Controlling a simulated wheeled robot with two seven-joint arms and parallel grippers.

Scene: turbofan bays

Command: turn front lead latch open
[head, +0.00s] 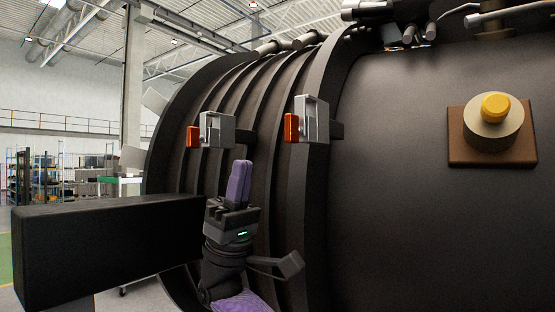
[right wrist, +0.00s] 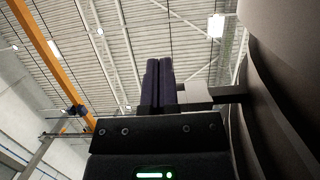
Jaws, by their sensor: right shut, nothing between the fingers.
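Two grey latches with orange end pieces sit on the ribbed dark engine casing in the head view: a left latch (head: 217,129) and a right latch (head: 313,118). I cannot tell from the picture which one is the front lead latch. My right gripper (head: 240,168) points up, its purple fingers shut and empty. Its tips appear just below and right of the left latch; touching is not visible. In the right wrist view the shut fingers (right wrist: 159,70) point up, with a grey block (right wrist: 196,95) beside them on the right. My left gripper is not in view.
The curved casing (head: 400,190) fills the right side, bearing a yellow knob (head: 495,107) on a brown plate. A long black block (head: 110,245) spans the lower left. Shelves (head: 35,175) stand far back on the left. Open air lies left of the casing.

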